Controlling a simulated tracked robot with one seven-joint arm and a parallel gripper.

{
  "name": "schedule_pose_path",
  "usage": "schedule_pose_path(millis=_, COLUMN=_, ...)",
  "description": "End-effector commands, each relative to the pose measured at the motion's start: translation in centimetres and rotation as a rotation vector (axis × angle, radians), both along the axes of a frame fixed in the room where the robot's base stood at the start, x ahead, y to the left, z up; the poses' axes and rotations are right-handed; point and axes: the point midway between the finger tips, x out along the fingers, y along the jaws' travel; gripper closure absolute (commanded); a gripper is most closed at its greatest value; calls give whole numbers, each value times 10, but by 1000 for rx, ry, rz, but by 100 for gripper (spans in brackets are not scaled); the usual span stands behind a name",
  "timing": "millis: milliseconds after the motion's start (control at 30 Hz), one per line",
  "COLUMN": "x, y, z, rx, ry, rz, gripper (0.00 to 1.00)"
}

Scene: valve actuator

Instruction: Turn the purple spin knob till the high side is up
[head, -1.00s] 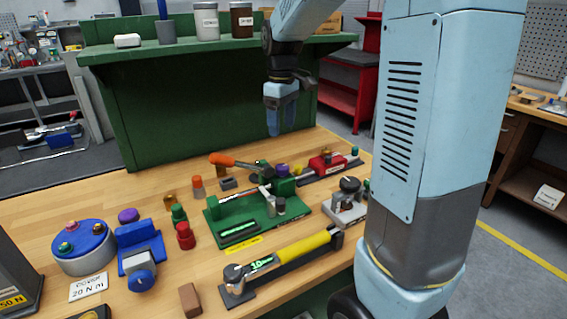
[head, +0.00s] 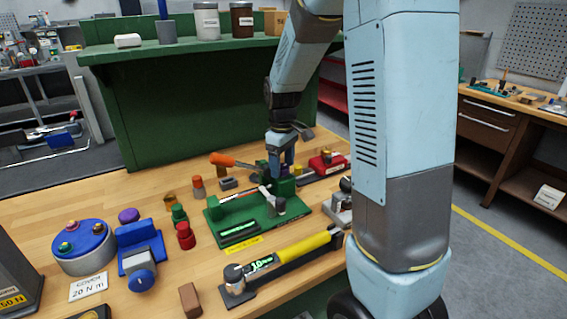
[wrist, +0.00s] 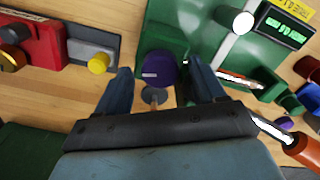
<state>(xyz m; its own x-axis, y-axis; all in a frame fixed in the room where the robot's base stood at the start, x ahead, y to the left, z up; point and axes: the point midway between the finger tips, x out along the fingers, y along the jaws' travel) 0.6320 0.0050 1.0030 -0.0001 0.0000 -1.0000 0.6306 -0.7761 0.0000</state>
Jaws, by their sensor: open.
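The purple knob (wrist: 158,66) sits on the green actuator fixture (wrist: 178,28) in the wrist view. It shows a small pale label on its side, and which side is high is unclear. My gripper (wrist: 160,72) is open, with one blue finger on each side of the knob and visible space beside it. I cannot tell whether the fingers are down to its height. In the head view my gripper (head: 281,171) is low over the green fixture (head: 250,206) and hides the knob.
A red block (head: 327,163) on a grey rail is to the right. A yellow-handled tool (head: 300,249) lies in front. A blue fixture with another purple cap (head: 128,215) stands at left.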

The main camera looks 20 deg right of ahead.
Motion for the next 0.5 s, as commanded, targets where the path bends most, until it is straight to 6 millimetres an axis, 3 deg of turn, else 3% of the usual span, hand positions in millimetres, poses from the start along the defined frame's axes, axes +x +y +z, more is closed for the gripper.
schedule_pose_path(millis=233, x=0, y=0, z=0, rx=0, ry=0, rz=-1, gripper=32)
schedule_pose_path(millis=500, x=0, y=-1, z=0, rx=0, ry=0, rz=-1, gripper=58)
